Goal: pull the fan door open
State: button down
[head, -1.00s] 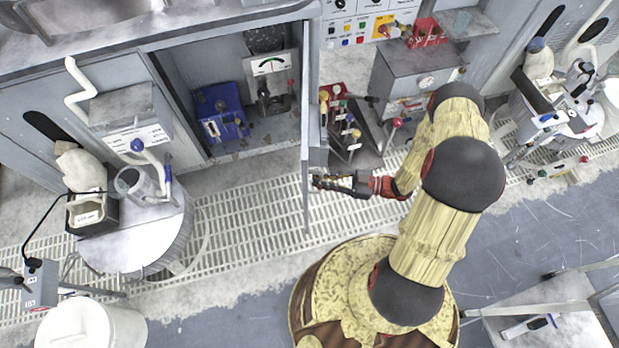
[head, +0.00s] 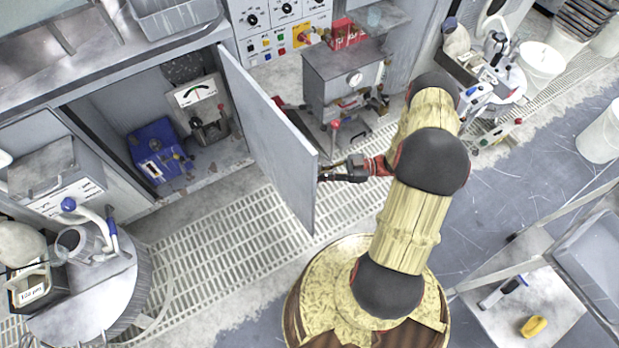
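The fan door (head: 270,135) is a flat grey panel standing wide open, with its inner face in view. It is joined at the right side of the cabinet opening and slants out over the floor grating. My gripper (head: 325,172) is on the right of the door, at its free edge, with the fingertips close to or touching its outer side. The door hides the fingertips and any handle there, so I cannot tell whether they are closed on something.
The open cabinet holds a blue box (head: 158,150) and a gauge unit (head: 203,105). A grey machine (head: 340,75) with a dial and a red-knobbed lever (head: 335,125) stand behind the door. A round platen (head: 95,295) is at lower left. Floor grating (head: 215,235) lies clear before the cabinet.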

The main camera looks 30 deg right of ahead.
jog(key=shift+s+d+f, duration=0.1)
jog(key=shift+d, duration=0.2)
jog(key=c, duration=2.2)
grip_release()
jog(key=shift+s, duration=0.1)
jog(key=shift+c, duration=0.2)
jog(key=o, duration=0.3)
jog(key=shift+o, duration=0.2)
jog(key=v, duration=1.2)
